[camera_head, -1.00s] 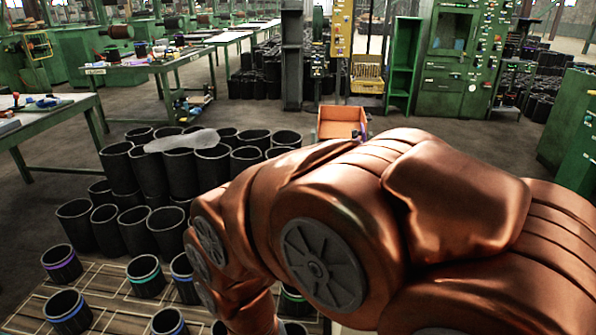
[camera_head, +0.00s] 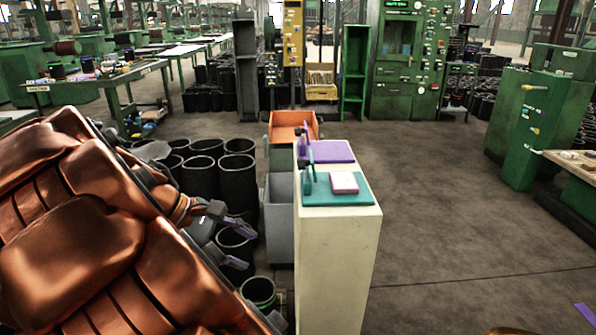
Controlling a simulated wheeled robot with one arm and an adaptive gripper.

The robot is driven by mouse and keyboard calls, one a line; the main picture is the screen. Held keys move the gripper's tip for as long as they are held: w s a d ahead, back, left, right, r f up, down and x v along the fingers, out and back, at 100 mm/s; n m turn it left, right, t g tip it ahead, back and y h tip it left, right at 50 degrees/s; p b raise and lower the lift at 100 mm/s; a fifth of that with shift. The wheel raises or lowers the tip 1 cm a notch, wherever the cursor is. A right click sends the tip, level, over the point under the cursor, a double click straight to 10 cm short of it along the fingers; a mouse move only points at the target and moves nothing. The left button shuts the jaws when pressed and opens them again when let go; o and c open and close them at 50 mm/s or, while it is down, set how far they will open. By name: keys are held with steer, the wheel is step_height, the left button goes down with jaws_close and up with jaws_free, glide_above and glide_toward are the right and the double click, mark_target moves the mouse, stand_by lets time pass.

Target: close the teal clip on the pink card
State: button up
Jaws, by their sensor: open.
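The teal clip (camera_head: 308,181) stands upright at the left edge of a teal board (camera_head: 347,200) on top of a pale cabinet. The pink card (camera_head: 344,183) lies flat on that board, to the right of the clip's upright part. I cannot tell whether any of the clip touches the card. My gripper (camera_head: 242,245) is open and empty, to the left of the cabinet and lower in the picture than the clip, over the black sleeves. My arm fills the lower left.
The pale cabinet (camera_head: 334,262) has a purple board (camera_head: 333,151) with a purple clip (camera_head: 304,143) behind the teal one. A grey bin (camera_head: 279,220) and an orange tray (camera_head: 291,128) stand beside and behind it. Black sleeves (camera_head: 201,177) crowd the left.

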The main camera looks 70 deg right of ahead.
steer(key=w+d+r+g+h+b, duration=0.15)
steer(key=d+r+g, duration=0.35)
steer(key=d, duration=0.6)
steer(key=n+g+h+b, duration=0.1)
steer(key=n+g+b, duration=0.1)
steer(key=g+b, duration=0.15)
glide_toward(298, 164)
steer(key=s+d, duration=0.2)
steer(key=shift+f+b+x, duration=0.15)
steer(key=shift+b+x, duration=0.85)
steer(key=shift+x, duration=0.9)
steer(key=shift+f+b+x, duration=0.2)
steer(key=shift+b+x, duration=0.75)
steer(key=shift+x, duration=0.9)
steer(key=shift+w+d, duration=0.1)
steer(key=shift+d, duration=0.05)
steer(key=shift+c, duration=0.4)
jaws_close()
